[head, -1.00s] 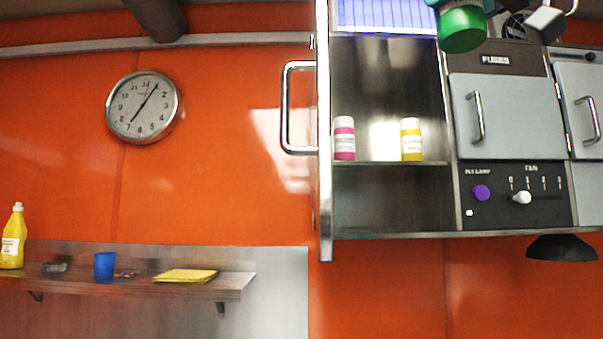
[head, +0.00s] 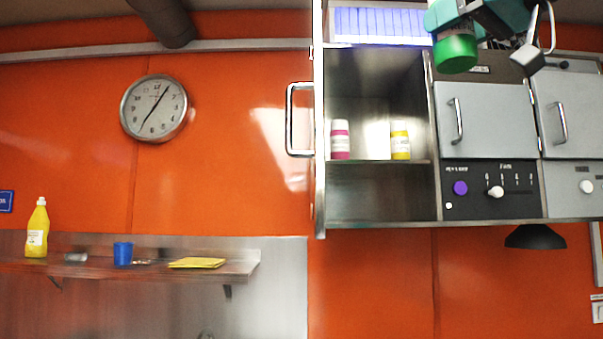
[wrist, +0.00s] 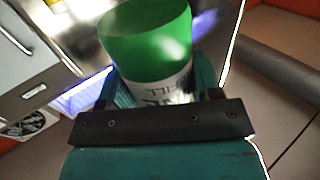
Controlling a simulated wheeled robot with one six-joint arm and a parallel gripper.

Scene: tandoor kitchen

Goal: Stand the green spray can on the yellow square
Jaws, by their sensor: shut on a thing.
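The green spray can (head: 456,52) is in my gripper (head: 447,18) at the top right of the head view, in front of the cabinet. In the wrist view the can (wrist: 148,38) shows its green end and a white label, and my gripper (wrist: 155,92) is shut around its labelled part. In the head view the green end points down. The can is in the air, apart from any surface. A yellow flat square stack (head: 197,263) lies on the wall shelf at lower left; I cannot tell whether it is the task's yellow square.
An open cabinet compartment holds a pink bottle (head: 340,140) and a yellow bottle (head: 400,141) on its shelf. The wall shelf (head: 240,268) carries a yellow squeeze bottle (head: 37,230) and a blue cup (head: 122,254). A cabinet door (head: 318,120) stands open, edge-on. A black lamp (head: 535,237) hangs below the cabinet.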

